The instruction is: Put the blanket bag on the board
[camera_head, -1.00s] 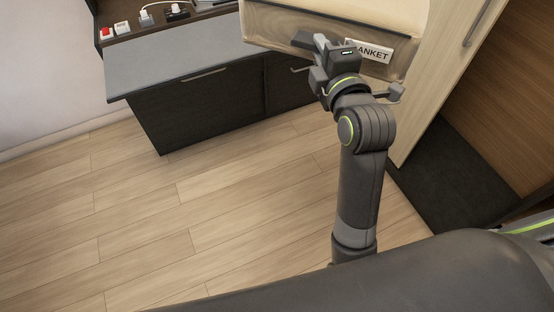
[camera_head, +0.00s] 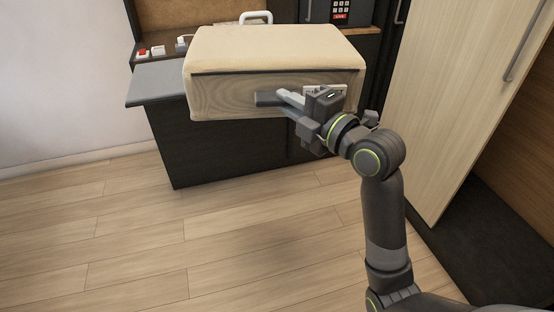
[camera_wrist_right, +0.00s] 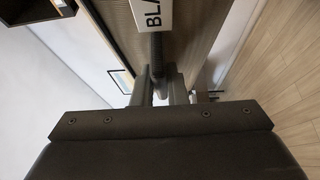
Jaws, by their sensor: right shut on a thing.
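The blanket bag (camera_head: 275,50) is a large beige soft case with a see-through mesh-like front and a white label. In the head view it is held level at the cabinet front and hides part of the grey board (camera_head: 157,86). I cannot tell if they touch. My right gripper (camera_head: 280,98) is at the bag's front, beside the label. In the right wrist view the gripper (camera_wrist_right: 160,90) is shut on a dark strap (camera_wrist_right: 157,50) of the bag, below the label (camera_wrist_right: 153,14). My left gripper is not in view.
The dark cabinet (camera_head: 215,150) stands under the board. Red and white switches (camera_head: 150,52) and a white plug (camera_head: 184,41) are at the back left. A safe keypad (camera_head: 341,10) is behind the bag. A pale wardrobe door (camera_head: 455,90) stands to the right. The wooden floor (camera_head: 200,235) is clear.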

